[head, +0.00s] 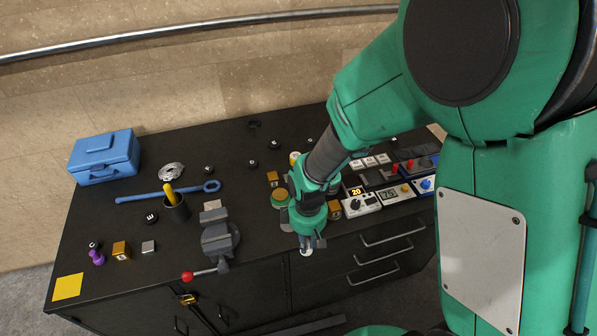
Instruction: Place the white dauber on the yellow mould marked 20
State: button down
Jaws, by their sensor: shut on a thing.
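My gripper (312,244) points down near the front edge of the bench, right of the vise. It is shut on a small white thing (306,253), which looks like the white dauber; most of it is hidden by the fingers. Yellow-brown blocks that may be moulds stand on the bench: one at the front left (121,250), one behind my gripper (272,179), and one just right of my wrist (335,210). Their marks are too small to read, so I cannot tell which is marked 20.
The dark bench (120,215) holds a blue toolbox (103,156), a blue wrench (168,193), a black cup (176,208), a grey vise (218,240) with a red-tipped handle, and a purple dauber-like piece (97,257). Instruments, including one displaying 20 (358,200), crowd the right.

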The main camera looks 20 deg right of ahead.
jog(key=w+d+r+p, duration=0.2)
jog(key=w+d+p, duration=0.2)
jog(key=w, duration=0.9)
jog(key=w+d+r+p, duration=0.2)
jog(key=w+d+p, duration=0.2)
jog(key=w, duration=1)
jog(key=shift+d+r, duration=0.15)
jog(key=shift+d, duration=0.15)
jog(key=p, duration=0.1)
send_over(296, 155)
jog(key=shift+a+f, duration=0.1)
jog(key=shift+f, duration=0.65)
jog(key=shift+s, duration=0.1)
jog(key=shift+f+p, duration=0.45)
jog(key=shift+f, duration=1.3)
jog(key=shift+f, duration=0.15)
